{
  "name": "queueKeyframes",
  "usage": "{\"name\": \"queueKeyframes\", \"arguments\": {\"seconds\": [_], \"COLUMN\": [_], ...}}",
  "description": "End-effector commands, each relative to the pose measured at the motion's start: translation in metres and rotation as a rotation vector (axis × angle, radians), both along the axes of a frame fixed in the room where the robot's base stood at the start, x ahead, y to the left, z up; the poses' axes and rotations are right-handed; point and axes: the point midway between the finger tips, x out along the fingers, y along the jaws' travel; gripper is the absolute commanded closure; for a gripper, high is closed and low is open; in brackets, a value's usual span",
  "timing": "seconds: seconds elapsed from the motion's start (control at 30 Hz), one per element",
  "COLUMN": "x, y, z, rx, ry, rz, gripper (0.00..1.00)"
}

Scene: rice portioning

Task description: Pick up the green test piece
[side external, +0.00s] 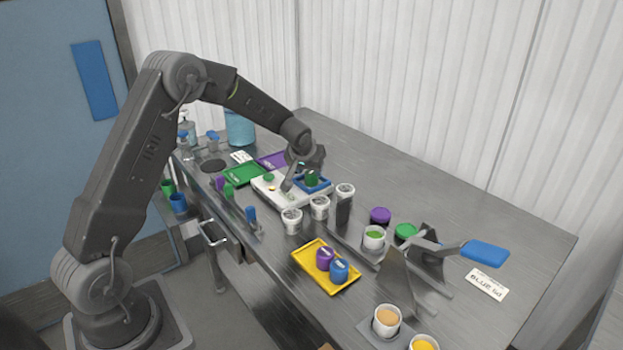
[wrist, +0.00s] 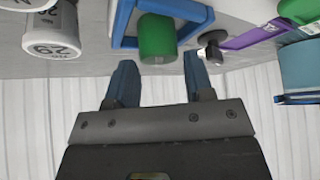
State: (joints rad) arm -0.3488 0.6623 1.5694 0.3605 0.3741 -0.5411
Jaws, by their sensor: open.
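The green test piece (side external: 312,177) is a small green cylinder standing in a blue square frame on the white board. In the wrist view the green piece (wrist: 157,38) shows inside the blue frame (wrist: 124,22), ahead of my fingertips. My gripper (wrist: 160,70) is open, with its two blue fingers apart and nothing between them. The green piece lies roughly in line with the gap, and the fingers look short of it. In the side view my gripper is at the board, close to the blue frame, and its fingertips are hard to make out.
White numbered pots (side external: 292,221) stand in front of the board; one pot (wrist: 52,32) is at left in the wrist view. A green tray (side external: 243,174) and purple tray (side external: 272,160) lie behind. A yellow tray (side external: 311,281) holds purple and blue pieces. The table's right rear is clear.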

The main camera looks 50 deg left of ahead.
Motion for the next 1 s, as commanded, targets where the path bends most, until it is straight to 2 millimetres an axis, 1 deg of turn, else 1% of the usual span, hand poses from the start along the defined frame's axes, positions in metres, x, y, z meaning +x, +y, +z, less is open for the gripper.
{"name": "queueKeyframes", "arguments": {"seconds": [0.03,0.17,0.3,0.47,0.8,0.83,0.87,1.0], "x": [0.003,0.010,0.013,0.013,0.013,0.013,0.013,0.013], "y": [0.002,0.007,0.009,0.008,0.008,0.008,0.008,0.008], "z": [-0.008,-0.021,-0.025,-0.025,-0.024,-0.024,-0.024,-0.024], "rx": [0.000,-0.001,0.000,0.000,0.000,0.000,0.000,0.001], "ry": [0.002,0.002,0.000,0.000,0.000,0.000,0.000,-0.001], "rz": [0.001,0.001,0.001,0.000,0.000,0.000,0.000,0.000], "gripper": [0.52,0.52,0.52,0.52,0.83,0.83,0.87,0.87]}}
